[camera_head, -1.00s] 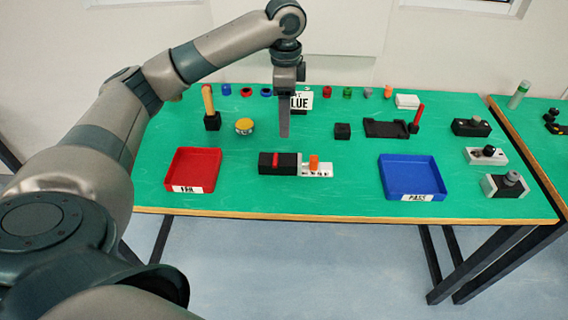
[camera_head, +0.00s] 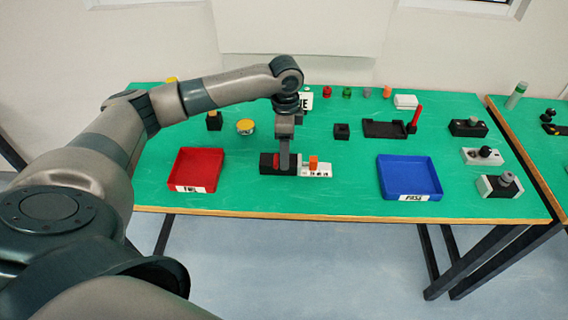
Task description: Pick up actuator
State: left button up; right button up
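My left gripper (camera_head: 284,166) points straight down at the black block (camera_head: 268,168) in the middle of the green table, its tip at the block's right part. Its fingers are seen edge-on, so I cannot tell whether they are open or touching the block. The black block has a red piece (camera_head: 276,159) on top, partly hidden by the gripper. A white block (camera_head: 316,172) with an orange piece (camera_head: 313,161) adjoins it on the right. None of these is marked as the actuator, so I cannot tell which it is. My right gripper is not in view.
A red tray (camera_head: 195,187) labelled FAIL lies left and a blue tray (camera_head: 409,194) labelled PASS right. A black holder (camera_head: 386,129) with a red upright handle and a small black cube (camera_head: 341,131) stand behind. Several button boxes line the right side.

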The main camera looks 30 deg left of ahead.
pick_arm(q)
jog(key=shift+s+f+p, duration=0.1)
jog(key=shift+f+p, duration=0.3)
jog(key=shift+f, duration=0.05)
notch_tip(320, 180, down, 3)
jog(key=shift+a+f+p, duration=0.1)
jog(key=shift+p, duration=0.6)
jog(key=shift+f, duration=0.6)
jog(key=shift+r, duration=0.1)
grip_shut()
